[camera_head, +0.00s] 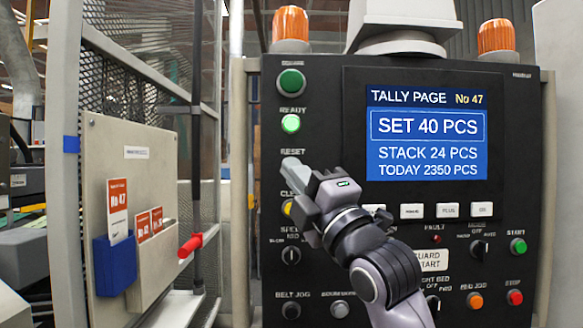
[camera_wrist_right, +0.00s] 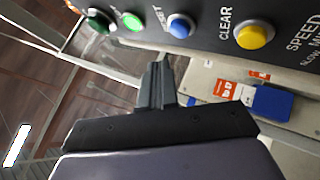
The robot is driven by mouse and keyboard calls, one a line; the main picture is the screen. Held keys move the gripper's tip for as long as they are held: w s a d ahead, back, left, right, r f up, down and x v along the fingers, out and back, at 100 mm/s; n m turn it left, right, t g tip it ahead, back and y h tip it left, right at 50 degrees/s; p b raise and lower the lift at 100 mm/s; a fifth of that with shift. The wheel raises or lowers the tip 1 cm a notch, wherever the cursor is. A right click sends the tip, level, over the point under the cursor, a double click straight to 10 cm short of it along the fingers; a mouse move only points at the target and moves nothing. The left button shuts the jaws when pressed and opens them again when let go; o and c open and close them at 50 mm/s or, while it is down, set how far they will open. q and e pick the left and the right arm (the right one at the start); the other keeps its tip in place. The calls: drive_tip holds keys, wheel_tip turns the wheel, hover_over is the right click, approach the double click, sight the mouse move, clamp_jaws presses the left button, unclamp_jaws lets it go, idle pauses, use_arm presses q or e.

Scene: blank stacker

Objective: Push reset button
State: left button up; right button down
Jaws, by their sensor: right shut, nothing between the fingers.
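The reset button (camera_wrist_right: 180,25) is a blue round button on the black control panel in the right wrist view, between the lit green button and the yellow clear button. In the head view the RESET label (camera_head: 293,152) shows, but my right gripper (camera_head: 291,163) hides the button under it. My right gripper is shut and empty, with its fingertips pointing at the panel. In the wrist view its fingertips (camera_wrist_right: 158,66) appear apart from the blue button, with a gap between them. My left gripper is in neither view.
The yellow clear button (camera_wrist_right: 255,34) sits close to the reset button. The lit green ready button (camera_head: 290,123) is above it. A screen (camera_head: 427,133) reads SET 40 PCS. A mesh guard with a red handle (camera_head: 190,245) and a card board (camera_head: 150,150) stands left.

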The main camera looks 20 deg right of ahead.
drive_tip(key=s, duration=0.2)
drive_tip(key=shift+s+a, duration=0.35)
drive_tip(key=shift+a, duration=0.05)
idle(0.5)
drive_tip(key=s+d+f+m+g+h, duration=0.25)
drive_tip(key=f+m+g, duration=0.3)
drive_tip(key=f, duration=1.35)
drive_tip(key=s+d+f+m+g+h, duration=0.1)
drive_tip(key=s+f+m+g+h, duration=0.4)
drive_tip(key=f, duration=1.3)
drive_tip(key=s+d+f+m+g, duration=0.2)
drive_tip(key=s+f+m+g, duration=0.3)
drive_tip(key=s+f, duration=0.55)
drive_tip(key=s+d+f+m+g, duration=0.2)
drive_tip(key=s+f+m+g, duration=0.35)
drive_tip(key=s+f, duration=0.5)
drive_tip(key=w+a+f+t+y, duration=0.2)
drive_tip(key=w+a+f+t, duration=0.1)
drive_tip(key=w+f+t, duration=0.3)
drive_tip(key=shift+f+t, duration=0.7)
drive_tip(key=shift+t, duration=0.4)
